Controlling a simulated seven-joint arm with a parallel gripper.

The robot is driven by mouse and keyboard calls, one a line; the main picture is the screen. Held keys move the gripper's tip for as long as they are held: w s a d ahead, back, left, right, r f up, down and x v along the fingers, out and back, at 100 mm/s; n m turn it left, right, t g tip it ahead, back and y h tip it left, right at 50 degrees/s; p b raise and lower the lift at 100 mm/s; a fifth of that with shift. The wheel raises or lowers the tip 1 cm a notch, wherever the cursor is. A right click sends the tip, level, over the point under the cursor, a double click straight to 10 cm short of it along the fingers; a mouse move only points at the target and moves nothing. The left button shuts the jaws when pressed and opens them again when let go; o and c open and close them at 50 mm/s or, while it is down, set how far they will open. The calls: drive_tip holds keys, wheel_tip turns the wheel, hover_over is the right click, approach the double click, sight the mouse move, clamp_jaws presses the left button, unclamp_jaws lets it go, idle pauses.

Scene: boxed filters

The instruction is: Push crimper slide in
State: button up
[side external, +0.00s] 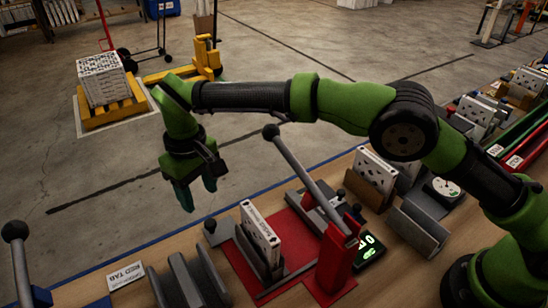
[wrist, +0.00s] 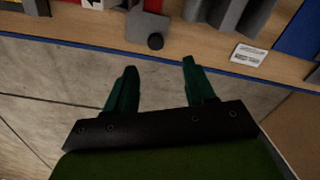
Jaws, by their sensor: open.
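The crimper has a red base (side external: 232,262) and a red upright post (side external: 338,258) with a long grey lever (side external: 305,170), raised and ending in a black ball. Its slide (side external: 258,262) is a grey holder with a white printed filter box (side external: 261,236) standing in it. A grey block (side external: 218,236) with a black knob (side external: 210,225) is at the slide's near-edge end; the block (wrist: 147,27) also shows in the wrist view. My gripper (side external: 198,192) is open and empty, pointing down past the bench edge. In the wrist view its fingers (wrist: 159,67) appear apart from the knob.
A grey channel holder (side external: 188,280) and a "RED TAB" card (side external: 126,275) lie left of the crimper. Another ball-topped lever (side external: 16,232) stands at the far left. A dial gauge (side external: 442,189) and more filter boxes (side external: 374,168) stand right.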

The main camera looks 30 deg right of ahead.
wheel_tip(320, 180, up, 8)
drive_tip(key=s+d+r+m+t+y, duration=0.1)
drive_tip(key=d+r, duration=0.5)
drive_tip(key=d, duration=0.3)
drive_tip(key=s+d+r+m+t+y, duration=0.1)
drive_tip(key=d+r+m, duration=0.1)
drive_tip(key=d+r, duration=0.4)
drive_tip(key=d, duration=0.4)
drive_tip(key=shift+d, duration=0.3)
drive_tip(key=n+g+h, duration=0.2)
drive_tip(key=n, duration=0.1)
hover_over(210, 222)
wheel_tip(210, 222, down, 12)
wheel_tip(210, 222, down, 17)
drive_tip(key=shift+f, duration=0.1)
clamp_jaws()
